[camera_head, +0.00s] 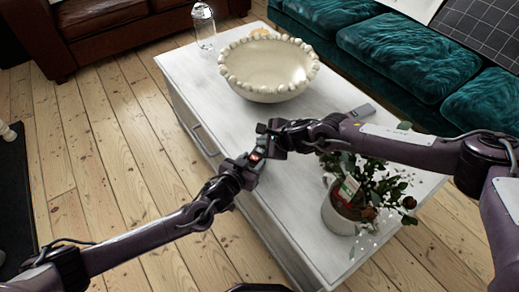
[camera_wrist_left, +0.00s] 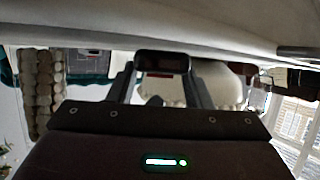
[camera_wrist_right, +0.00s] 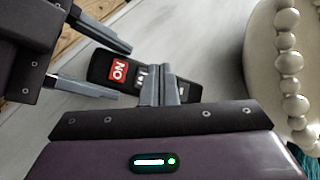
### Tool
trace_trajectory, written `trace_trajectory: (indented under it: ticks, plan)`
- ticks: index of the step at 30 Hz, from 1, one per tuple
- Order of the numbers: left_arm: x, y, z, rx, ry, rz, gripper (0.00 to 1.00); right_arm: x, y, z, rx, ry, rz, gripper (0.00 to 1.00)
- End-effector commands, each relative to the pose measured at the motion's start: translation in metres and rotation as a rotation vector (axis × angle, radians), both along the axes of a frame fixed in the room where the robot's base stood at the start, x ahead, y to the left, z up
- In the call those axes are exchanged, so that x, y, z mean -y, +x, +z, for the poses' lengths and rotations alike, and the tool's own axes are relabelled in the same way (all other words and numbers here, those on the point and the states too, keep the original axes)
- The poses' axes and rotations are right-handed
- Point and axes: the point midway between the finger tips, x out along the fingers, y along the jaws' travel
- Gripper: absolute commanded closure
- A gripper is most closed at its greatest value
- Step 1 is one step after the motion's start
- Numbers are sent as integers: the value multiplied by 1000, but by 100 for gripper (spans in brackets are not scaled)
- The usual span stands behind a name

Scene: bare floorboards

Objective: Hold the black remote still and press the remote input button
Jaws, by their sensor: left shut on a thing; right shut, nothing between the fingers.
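The remote's dark end (camera_wrist_left: 162,62) shows between the left fingers in the left wrist view. My right gripper (camera_wrist_right: 162,74) is shut and empty, its tips over the pale buttons and hiding some of them. I cannot tell whether the tips touch the remote.
The white table (camera_head: 204,105) carries a cream beaded bowl (camera_head: 268,70) behind the grippers. A potted plant (camera_head: 345,208) stands below my right arm. A glass bottle (camera_head: 204,27) stands at the far corner. A teal sofa (camera_head: 390,45) lies beyond; bare floorboards are at left.

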Motion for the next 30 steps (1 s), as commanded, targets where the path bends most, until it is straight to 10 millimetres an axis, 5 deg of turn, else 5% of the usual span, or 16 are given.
trace_trajectory:
  ticks: [7,30]
  plan:
    - [0,0,0,0,0,0,80,0,0,-15,0,2,-1,100]
    - [0,0,0,0,0,0,80,0,0,-16,2,0,-1,100]
